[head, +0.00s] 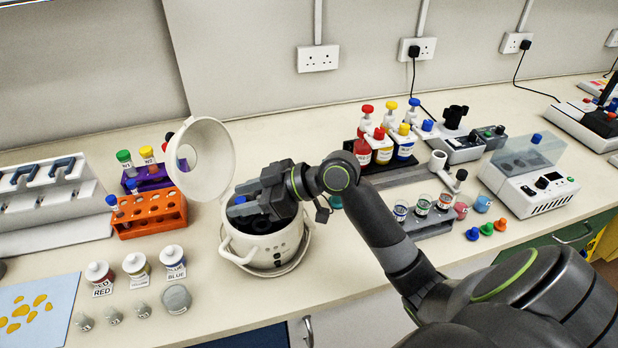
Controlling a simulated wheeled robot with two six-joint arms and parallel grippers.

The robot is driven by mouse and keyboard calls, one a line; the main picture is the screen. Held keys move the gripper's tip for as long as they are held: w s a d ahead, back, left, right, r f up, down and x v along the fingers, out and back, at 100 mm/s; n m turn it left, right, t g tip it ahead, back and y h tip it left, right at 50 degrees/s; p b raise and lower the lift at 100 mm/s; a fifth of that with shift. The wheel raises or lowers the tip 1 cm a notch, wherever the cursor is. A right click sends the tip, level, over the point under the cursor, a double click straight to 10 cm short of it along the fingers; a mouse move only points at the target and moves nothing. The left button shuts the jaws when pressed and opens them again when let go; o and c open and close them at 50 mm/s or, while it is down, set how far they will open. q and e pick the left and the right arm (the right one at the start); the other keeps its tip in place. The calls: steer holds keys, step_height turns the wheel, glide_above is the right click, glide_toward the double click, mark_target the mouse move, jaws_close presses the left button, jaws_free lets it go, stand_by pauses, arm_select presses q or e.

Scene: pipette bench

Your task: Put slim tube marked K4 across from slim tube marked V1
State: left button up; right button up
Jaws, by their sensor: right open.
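A white centrifuge (266,258) stands at the middle of the bench with its round lid (202,160) swung open to the left. My right gripper (244,208) is open and reaches down into the bowl, hiding most of the rotor. A small blue shape (240,200) shows beside its fingers; I cannot tell if it is a tube cap. A blue-capped tube (114,204) stands in the orange rack (152,213). Green-capped (125,160) and yellow-capped (148,155) tubes stand in the purple rack behind. I cannot surely read K4 or V1 on any tube. My left gripper is out of view.
The purple rack (150,181) is partly behind the lid. RED and BLUE jars (173,263) stand front left. A bottle rack (385,155), a vial block (432,222) and a small machine (530,180) stand to the right. Bare bench lies between jars and centrifuge.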

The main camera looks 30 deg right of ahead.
steer(key=v, duration=1.6)
stand_by(0.3)
steer(key=shift+s+d+r, duration=0.1)
steer(key=shift+d, duration=0.05)
stand_by(0.5)
